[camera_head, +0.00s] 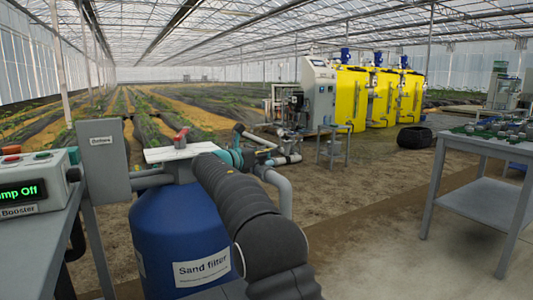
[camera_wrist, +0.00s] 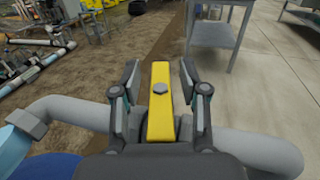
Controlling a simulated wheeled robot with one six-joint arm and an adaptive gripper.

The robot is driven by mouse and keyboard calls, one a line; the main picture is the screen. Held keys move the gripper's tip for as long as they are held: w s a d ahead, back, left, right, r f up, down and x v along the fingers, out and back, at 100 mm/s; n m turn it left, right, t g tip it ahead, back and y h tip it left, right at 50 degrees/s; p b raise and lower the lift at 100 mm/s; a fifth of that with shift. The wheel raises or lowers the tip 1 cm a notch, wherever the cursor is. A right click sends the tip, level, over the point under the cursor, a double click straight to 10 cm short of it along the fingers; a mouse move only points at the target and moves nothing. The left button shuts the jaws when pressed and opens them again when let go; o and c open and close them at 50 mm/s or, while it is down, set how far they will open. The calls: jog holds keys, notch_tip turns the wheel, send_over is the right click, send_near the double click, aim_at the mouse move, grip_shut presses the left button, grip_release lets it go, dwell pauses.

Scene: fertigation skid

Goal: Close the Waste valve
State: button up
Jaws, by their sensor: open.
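A yellow lever handle (camera_wrist: 160,105) with a hex bolt near its far end shows in the middle of the wrist view. It points away from the camera, crosswise to a grey pipe (camera_wrist: 75,110) that shows on both sides. No label naming this valve is readable. My gripper (camera_wrist: 160,78) is open, with one finger on each side of the lever. Gaps show between fingers and lever, so it is not clamped. The valve body is hidden below my gripper. In the head view my dark arm hides the lever and gripper.
A blue sand filter tank (camera_head: 180,240) with a red handle (camera_head: 181,138) on top stands beside my arm. A control box (camera_head: 35,185) reading "mp Off" is at the left. A grey table (camera_head: 490,190) stands right. Open floor lies between.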

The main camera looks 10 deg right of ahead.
grip_shut()
jog(key=p, duration=0.2)
jog(key=shift+r+g+p, duration=0.3)
jog(key=shift+p, duration=0.05)
jog(key=m+p, duration=0.1)
jog(key=p, duration=0.1)
jog(key=shift+g+h+p, duration=0.3)
jog(key=shift+g+h, duration=0.1)
jog(key=m+g+h+p, duration=0.1)
jog(key=g+p, duration=0.1)
jog(key=p, duration=0.2)
jog(key=shift+d+p, duration=0.1)
jog(key=shift+p, duration=0.25)
jog(key=shift+s+f+m+g+h+p, duration=0.15)
jog(key=shift+f+m+g+h+p, duration=0.15)
jog(key=shift+m+g+p, duration=0.45)
grip_release()
